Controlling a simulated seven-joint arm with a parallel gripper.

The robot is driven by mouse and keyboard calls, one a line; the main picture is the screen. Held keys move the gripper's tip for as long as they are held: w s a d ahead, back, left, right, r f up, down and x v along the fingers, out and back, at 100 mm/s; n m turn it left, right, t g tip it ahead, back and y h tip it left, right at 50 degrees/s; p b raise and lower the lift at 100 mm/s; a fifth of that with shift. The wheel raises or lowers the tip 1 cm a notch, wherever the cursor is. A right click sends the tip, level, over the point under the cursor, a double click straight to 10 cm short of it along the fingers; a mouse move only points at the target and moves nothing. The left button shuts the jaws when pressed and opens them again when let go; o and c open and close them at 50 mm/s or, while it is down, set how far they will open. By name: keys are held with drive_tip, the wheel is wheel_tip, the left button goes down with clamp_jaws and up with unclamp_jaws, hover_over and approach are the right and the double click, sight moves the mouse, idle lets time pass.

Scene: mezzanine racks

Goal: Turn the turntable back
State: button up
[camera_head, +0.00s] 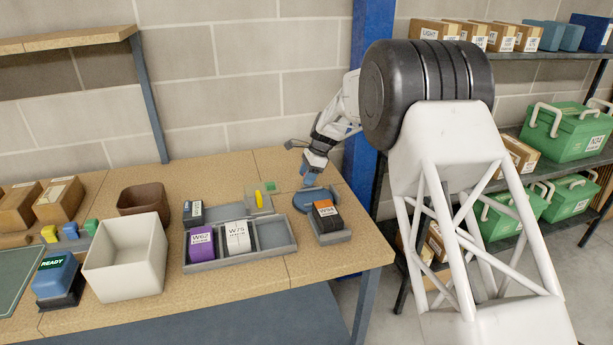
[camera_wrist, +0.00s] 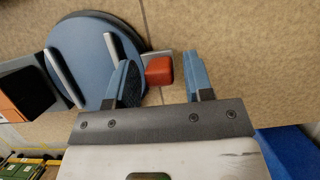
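The turntable (camera_head: 306,204) is a round blue disc on the bench, beside the grey holder with an orange and black box labelled W94. In the wrist view the disc (camera_wrist: 82,75) carries two pale grey bars. A red block (camera_wrist: 158,70) sits at its right edge, beside a short grey piece. The red block shows between the fingers, close to the left one, with a clear gap to the right one. I cannot tell whether they touch. In the head view my gripper (camera_head: 308,178) hides part of the disc and the block.
The W94 box (camera_head: 327,215) stands close to the disc. A white bin (camera_head: 125,265) and a READY device (camera_head: 58,277) are further left. A blue post (camera_head: 368,90) rises behind my arm.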

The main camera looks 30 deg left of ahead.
drive_tip(key=shift+o, duration=0.2)
drive_tip(key=shift+r, duration=0.1)
drive_tip(key=v, duration=0.7)
drive_tip(key=shift+r, duration=0.25)
drive_tip(key=shift+w+d, duration=0.1)
idle(0.3)
drive_tip(key=shift+d, duration=0.1)
